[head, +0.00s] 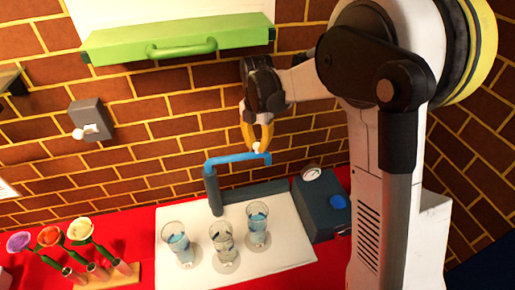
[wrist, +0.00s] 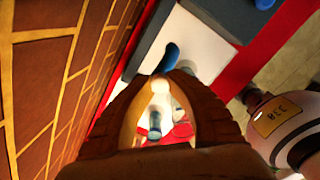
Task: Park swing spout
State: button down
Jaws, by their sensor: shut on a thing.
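The swing spout (head: 232,159) is a blue tube on a dark upright post (head: 213,192) standing at the back of a white mat. Its arm reaches to the right from the post. My gripper (head: 257,148) comes down from above and is shut on a small white knob (head: 259,150) at the right part of the blue tube. In the wrist view my gripper (wrist: 160,90) has its yellowish fingers closed around the white knob (wrist: 160,84), with a piece of the blue spout (wrist: 168,58) beyond it. The fingers hide part of the spout there.
Three glasses with bluish contents, one of them here (head: 221,240), stand on the white mat (head: 283,252). A dark box (head: 322,205) with a gauge and blue button is right of the spout. Flowers (head: 50,236) stand at left. A brick wall (head: 150,112) is close behind.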

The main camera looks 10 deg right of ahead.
dwell(0.4)
jog(key=c, duration=1.2)
grip_release()
jog(key=shift+w, duration=0.1)
